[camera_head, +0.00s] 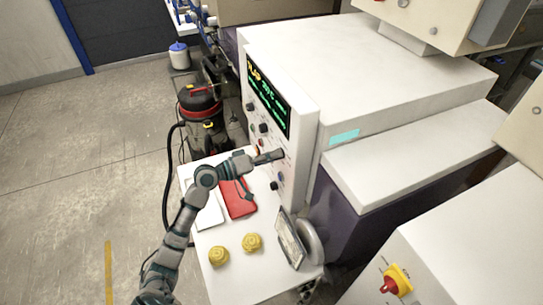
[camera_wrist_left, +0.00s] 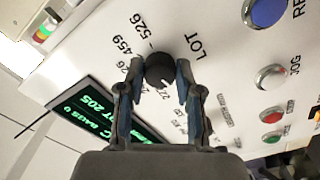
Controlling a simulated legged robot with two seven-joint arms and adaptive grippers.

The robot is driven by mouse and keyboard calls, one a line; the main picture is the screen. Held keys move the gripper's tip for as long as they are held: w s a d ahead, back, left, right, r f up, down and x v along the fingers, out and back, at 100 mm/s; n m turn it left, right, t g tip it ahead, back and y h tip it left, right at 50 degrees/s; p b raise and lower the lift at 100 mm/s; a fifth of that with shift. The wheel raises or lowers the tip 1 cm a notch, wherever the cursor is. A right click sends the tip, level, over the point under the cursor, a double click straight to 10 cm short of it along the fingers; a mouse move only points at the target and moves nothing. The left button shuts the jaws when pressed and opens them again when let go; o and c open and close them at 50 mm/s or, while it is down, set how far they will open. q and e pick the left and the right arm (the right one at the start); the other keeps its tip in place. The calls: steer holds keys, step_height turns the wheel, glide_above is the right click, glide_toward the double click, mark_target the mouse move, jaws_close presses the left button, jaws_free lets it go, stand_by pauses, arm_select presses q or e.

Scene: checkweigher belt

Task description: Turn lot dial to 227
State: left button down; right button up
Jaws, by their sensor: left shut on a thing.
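The lot dial (camera_wrist_left: 159,70) is a round black knob on the white panel, beside the printed word LOT. Printed numbers, 526 and 459 among them, run around it; the lower ones are partly hidden by my fingers. A small pale mark shows on the knob's lower part, but I cannot tell exactly which number it faces. My left gripper (camera_wrist_left: 155,82) has a finger on each side of the knob and is shut on it. In the head view the left gripper (camera_head: 270,157) is against the panel and hides the dial. My right gripper is not in view.
A screen with green text (camera_head: 268,100) is above on the panel; it also shows in the wrist view (camera_wrist_left: 92,120). Blue, white, red and green buttons sit beside the dial. Below, a white shelf (camera_head: 222,238) holds a red folder (camera_head: 238,205) and two yellow round pieces.

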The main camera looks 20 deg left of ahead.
arm_select(q)
steer(key=shift+f+m+b, duration=0.1)
steer(key=shift+m+b, duration=3.8)
steer(key=shift+b, duration=1.05)
steer(key=shift+a, duration=0.1)
steer(key=c, duration=0.9)
jaws_free()
steer(key=shift+w, duration=0.1)
steer(key=shift+o, duration=0.7)
steer(key=shift+w, duration=0.15)
